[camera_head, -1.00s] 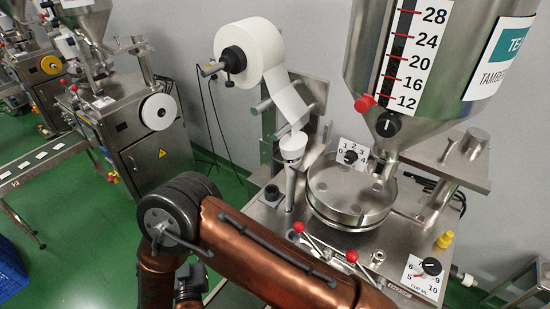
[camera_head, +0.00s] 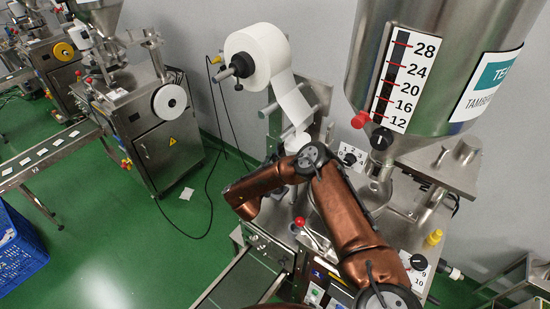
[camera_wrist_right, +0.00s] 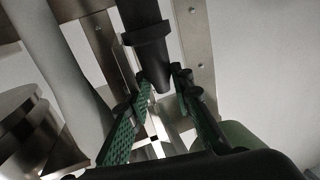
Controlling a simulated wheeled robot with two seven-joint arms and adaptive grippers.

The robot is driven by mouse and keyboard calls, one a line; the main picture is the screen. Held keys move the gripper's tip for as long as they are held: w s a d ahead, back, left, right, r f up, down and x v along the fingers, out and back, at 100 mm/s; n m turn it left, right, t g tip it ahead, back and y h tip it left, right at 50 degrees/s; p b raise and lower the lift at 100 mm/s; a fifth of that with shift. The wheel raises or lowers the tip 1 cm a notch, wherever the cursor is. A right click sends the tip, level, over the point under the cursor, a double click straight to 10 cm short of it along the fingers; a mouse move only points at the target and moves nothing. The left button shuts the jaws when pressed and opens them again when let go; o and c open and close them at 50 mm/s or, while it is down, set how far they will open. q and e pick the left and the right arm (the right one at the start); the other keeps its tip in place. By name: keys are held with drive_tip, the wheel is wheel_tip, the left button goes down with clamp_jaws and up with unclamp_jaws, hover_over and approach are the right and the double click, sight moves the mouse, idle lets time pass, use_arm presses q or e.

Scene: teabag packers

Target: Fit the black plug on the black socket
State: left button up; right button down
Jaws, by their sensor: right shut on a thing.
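In the right wrist view, a black plug (camera_wrist_right: 143,22) with a collar and a tapering end stands between the green-padded fingers of my right gripper (camera_wrist_right: 165,82). The fingers are shut on its narrow tapered end, and its thicker body points away from the palm, out of the top of the picture. In the head view my copper right arm reaches over the packing machine, and its gripper and the plug are hidden. I cannot make out the black socket in either view. My left gripper is not in view.
The packing machine carries a white paper roll (camera_head: 265,55), a steel hopper (camera_head: 440,60), a red-knobbed lever (camera_head: 299,221) and a yellow part (camera_head: 434,238). A cable hangs beside the roll to the green floor. A blue crate (camera_head: 20,250) stands at the left.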

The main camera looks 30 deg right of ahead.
drive_tip(key=shift+d, duration=0.2)
idle(0.3)
drive_tip(key=shift+a+f+b, duration=0.1)
drive_tip(key=shift+f+b, duration=0.5)
drive_tip(key=shift+f, duration=0.25)
drive_tip(key=shift+f+b, duration=1.4)
drive_tip(key=shift+f, duration=0.7)
drive_tip(key=shift+r, duration=0.1)
drive_tip(key=shift+f+b, duration=1.7)
drive_tip(key=shift+f, duration=1.15)
drive_tip(key=c, duration=1.6)
unclamp_jaws()
